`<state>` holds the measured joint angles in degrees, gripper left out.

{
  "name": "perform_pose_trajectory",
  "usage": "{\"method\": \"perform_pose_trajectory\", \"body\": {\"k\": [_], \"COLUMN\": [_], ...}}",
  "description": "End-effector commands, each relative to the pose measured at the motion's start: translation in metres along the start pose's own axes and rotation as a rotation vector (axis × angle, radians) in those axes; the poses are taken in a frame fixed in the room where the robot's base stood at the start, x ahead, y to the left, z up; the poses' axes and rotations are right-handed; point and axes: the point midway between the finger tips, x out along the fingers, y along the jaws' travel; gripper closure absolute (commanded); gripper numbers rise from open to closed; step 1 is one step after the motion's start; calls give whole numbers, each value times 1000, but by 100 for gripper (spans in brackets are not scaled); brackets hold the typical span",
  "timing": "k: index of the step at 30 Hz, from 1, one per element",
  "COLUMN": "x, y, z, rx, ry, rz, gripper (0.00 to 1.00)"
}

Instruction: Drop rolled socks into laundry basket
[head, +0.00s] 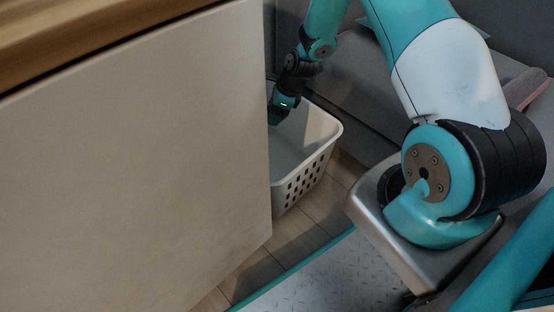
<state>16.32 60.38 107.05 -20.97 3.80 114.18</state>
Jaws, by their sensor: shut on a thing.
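The white laundry basket (318,140) stands on the floor behind the edge of the cabinet, which hides its left part. It has square holes in its near side, and the part of its inside that I can see looks empty. My gripper (276,118) points down at the basket's opening, at the cabinet's edge. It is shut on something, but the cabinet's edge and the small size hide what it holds. I cannot make out any rolled socks. I cannot tell how far below the rim the fingertips are.
A pale cabinet panel (140,160) with a wooden top (90,35) fills the left side and stands close to my gripper. A grey couch-like surface (365,85) lies behind the basket. Wooden floor (290,232) shows in front of the basket.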

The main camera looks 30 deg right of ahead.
Motion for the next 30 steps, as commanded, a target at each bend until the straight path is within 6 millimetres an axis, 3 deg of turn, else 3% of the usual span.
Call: {"method": "perform_pose_trajectory", "body": {"k": [1,6,16,17,20,30], "x": [13,26,27,27,27,23], "y": [0,0,0,0,0,0], "z": [-5,-11,-11,-11,-11,-11], "rx": [-1,-1,-2,-2,-2,-1], "ry": [0,0,0,0,0,0], "rz": [0,0,1,1,1,0], "gripper": [58,58,58,30,7,5]}}
